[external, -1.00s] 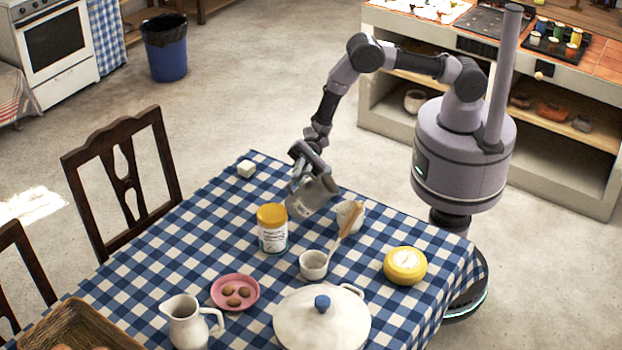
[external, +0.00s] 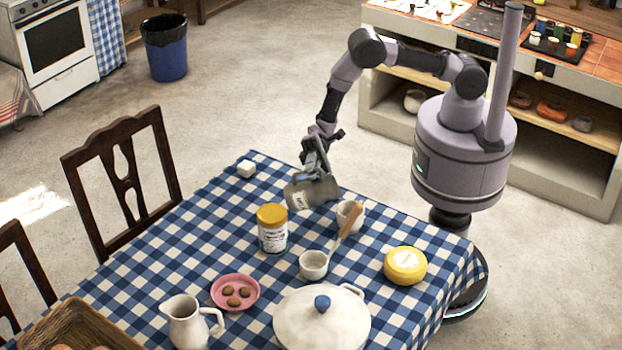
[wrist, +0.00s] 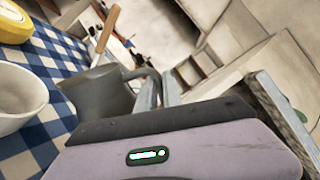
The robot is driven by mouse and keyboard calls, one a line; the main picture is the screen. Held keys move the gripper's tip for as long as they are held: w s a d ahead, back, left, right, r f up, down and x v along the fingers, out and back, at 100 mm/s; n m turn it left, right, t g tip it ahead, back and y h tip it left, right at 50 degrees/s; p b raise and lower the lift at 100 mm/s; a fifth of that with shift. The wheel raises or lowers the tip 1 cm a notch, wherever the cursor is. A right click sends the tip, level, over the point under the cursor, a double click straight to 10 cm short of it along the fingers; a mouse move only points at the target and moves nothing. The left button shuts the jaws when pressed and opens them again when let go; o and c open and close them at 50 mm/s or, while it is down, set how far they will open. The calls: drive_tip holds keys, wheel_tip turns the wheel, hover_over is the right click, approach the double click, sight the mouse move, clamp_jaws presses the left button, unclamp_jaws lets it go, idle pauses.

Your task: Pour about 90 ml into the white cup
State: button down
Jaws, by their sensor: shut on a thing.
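My gripper (external: 314,168) is shut on a grey jug (external: 314,193), held at its handle side and tilted well over above the table. In the wrist view the grey jug (wrist: 98,92) shows with its handle at my fingers. A second small white cup (external: 313,266) stands nearer the camera. A white vessel (wrist: 15,98) also shows at the left of the wrist view; I cannot tell which cup it is. No liquid stream is visible, and the jug's contents are hidden.
A yellow-lidded jar (external: 272,230) stands left of the cups. A lidded white pot (external: 322,325), pink plate (external: 250,304) and white pitcher (external: 187,325) stand nearer.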

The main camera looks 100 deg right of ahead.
sight(330, 177)
drive_tip(key=shift+s+a+r+n, duration=0.1)
drive_tip(key=shift+s+r+n, duration=0.2)
drive_tip(key=shift+n, duration=0.1)
drive_tip(key=shift+s+a+f+n+g+b, duration=0.2)
drive_tip(key=shift+s+n+b, duration=0.3)
drive_tip(key=shift+s+b, duration=0.2)
drive_tip(key=shift+s+a+f+n+g+b, duration=0.1)
drive_tip(key=shift+s+a+f+n+b, duration=0.05)
drive_tip(key=shift+s+n+b, duration=0.5)
drive_tip(key=shift+s+r, duration=0.15)
drive_tip(key=shift+s, duration=0.05)
drive_tip(key=shift+s+a+r+n+g+y+b, duration=0.1)
drive_tip(key=shift+s+r+n+g+y+b, duration=0.1)
drive_tip(key=shift+s+n+b, duration=0.3)
drive_tip(key=shift+s+a+r+n+g+y+b, duration=0.15)
drive_tip(key=shift+s+n+g+b, duration=0.1)
drive_tip(key=shift+n+b, duration=0.4)
idle(0.7)
